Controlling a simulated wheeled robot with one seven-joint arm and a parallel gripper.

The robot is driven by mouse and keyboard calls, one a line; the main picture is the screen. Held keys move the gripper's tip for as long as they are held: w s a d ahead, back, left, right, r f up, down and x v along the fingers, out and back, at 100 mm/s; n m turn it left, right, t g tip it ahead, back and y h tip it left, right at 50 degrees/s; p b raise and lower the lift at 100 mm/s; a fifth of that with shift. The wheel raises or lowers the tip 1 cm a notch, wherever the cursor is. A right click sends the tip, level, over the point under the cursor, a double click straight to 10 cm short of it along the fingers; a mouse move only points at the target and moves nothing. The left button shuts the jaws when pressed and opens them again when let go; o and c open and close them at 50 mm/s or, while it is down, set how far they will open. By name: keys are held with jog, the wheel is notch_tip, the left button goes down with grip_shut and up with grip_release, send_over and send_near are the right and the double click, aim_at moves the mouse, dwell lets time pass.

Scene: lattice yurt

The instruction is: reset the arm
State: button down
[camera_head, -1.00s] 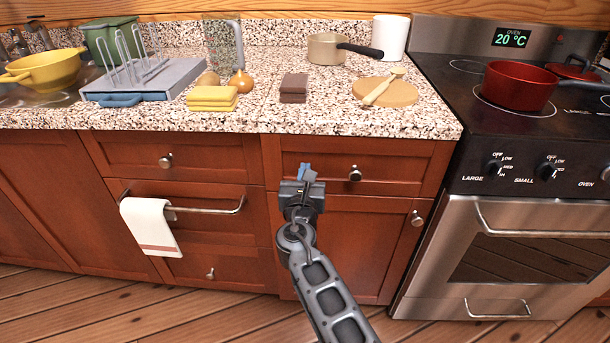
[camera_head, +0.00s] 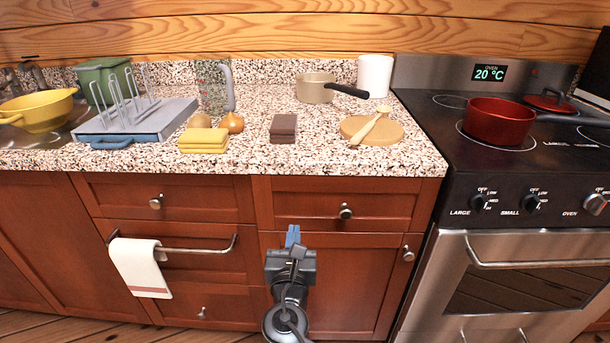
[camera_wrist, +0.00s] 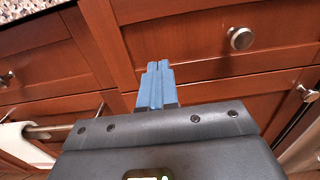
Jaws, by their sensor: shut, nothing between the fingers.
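My gripper (camera_head: 292,236) is in front of the red-brown cabinet, below the counter edge, at the level just under the right drawer (camera_head: 345,204). Its blue fingers are together with nothing between them. The wrist view shows the same shut fingers (camera_wrist: 156,86) pointing toward the cabinet front, with a drawer knob (camera_wrist: 241,38) to their right. I cannot tell how far the fingertips are from the cabinet.
The granite counter (camera_head: 340,165) holds yellow sponges (camera_head: 204,140), brown blocks (camera_head: 283,128), a round board (camera_head: 388,131) and a beige pan (camera_head: 316,88). A towel (camera_head: 141,268) hangs on a bar at left. A stove (camera_head: 520,205) with a red pot (camera_head: 497,121) stands at right.

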jog(key=s+d+f+m+g+p, duration=0.1)
jog(key=s+d+f+m+g, duration=0.2)
jog(key=s+d+f+m, duration=0.75)
jog(key=s+d+m+g+y, duration=0.1)
jog(key=s+d+m, duration=0.25)
jog(key=s, duration=0.55)
jog(key=s+d+m, duration=0.2)
jog(key=s+d, duration=0.2)
jog(key=s, duration=0.5)
jog(key=s+d+r+m+p, duration=0.1)
jog(key=s+d+r+m, duration=0.3)
jog(key=s+r+m, duration=0.6)
jog(key=s+d+r+m+h+p, duration=0.1)
jog(key=s+d+r+m, duration=0.4)
jog(key=s+r+m, duration=0.5)
jog(key=shift+s+r+t+h, duration=0.3)
jog(key=shift+s+r+t, duration=0.15)
jog(key=shift+s, duration=0.65)
